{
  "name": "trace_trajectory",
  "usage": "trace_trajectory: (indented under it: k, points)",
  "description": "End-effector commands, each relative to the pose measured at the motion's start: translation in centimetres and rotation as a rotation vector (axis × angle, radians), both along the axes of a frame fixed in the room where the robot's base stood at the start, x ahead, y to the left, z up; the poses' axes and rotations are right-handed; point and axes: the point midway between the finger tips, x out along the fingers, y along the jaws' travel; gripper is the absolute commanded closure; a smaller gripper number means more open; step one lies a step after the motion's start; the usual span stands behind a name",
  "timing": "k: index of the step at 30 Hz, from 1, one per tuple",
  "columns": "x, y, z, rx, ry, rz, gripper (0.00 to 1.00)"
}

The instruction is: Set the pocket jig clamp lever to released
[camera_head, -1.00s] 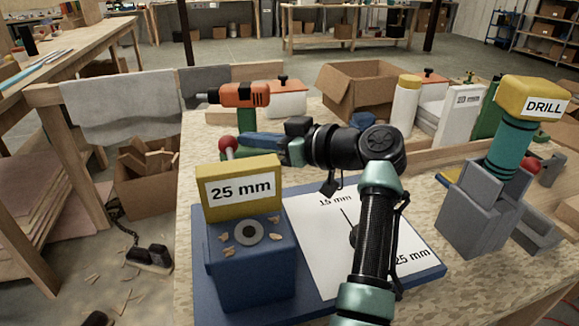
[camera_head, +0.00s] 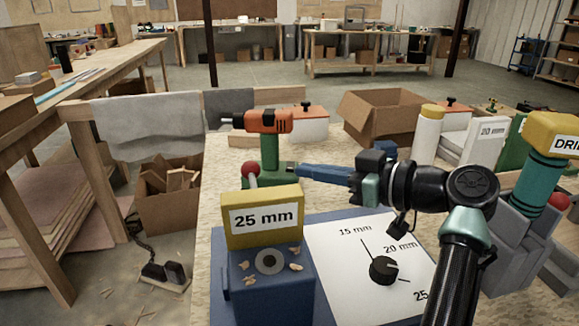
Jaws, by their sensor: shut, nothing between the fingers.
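The pocket jig is a blue block (camera_head: 266,300) with a yellow top block (camera_head: 262,216) labelled "25 mm", at the front of the table. A lever with a red ball knob (camera_head: 251,168) stands up behind the yellow block on a grey rod. The lower part of the lever is hidden by the yellow block. My gripper (camera_head: 302,170) reaches in from the right, its blue fingers shut and empty, pointing left. The fingertips are to the right of the red knob, with a gap in the picture between them. I see no contact with the lever.
An orange and green drill (camera_head: 270,135) stands just behind the lever. A white dial sheet (camera_head: 340,275) with a black knob (camera_head: 383,269) lies right of the jig. A cardboard box (camera_head: 385,115) and a grey block with a "DRILL" top are farther right.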

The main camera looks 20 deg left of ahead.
Motion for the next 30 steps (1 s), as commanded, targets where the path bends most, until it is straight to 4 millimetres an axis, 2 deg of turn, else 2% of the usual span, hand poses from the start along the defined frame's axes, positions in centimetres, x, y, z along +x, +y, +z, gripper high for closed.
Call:
trace_trajectory:
  k: [3,9,23,26,30]
  points:
    - [-0.7,-2.3,0.5,0.001,-0.001,-0.003,1.00]
    - [-1.4,-4.3,0.9,0.000,0.000,-0.001,1.00]
    - [-1.4,-4.6,1.0,-0.003,-0.001,-0.008,1.00]
    - [-0.8,-4.4,1.1,-0.027,-0.002,-0.073,1.00]
    - [1.0,-4.4,2.2,-0.069,-0.031,-0.295,1.00]
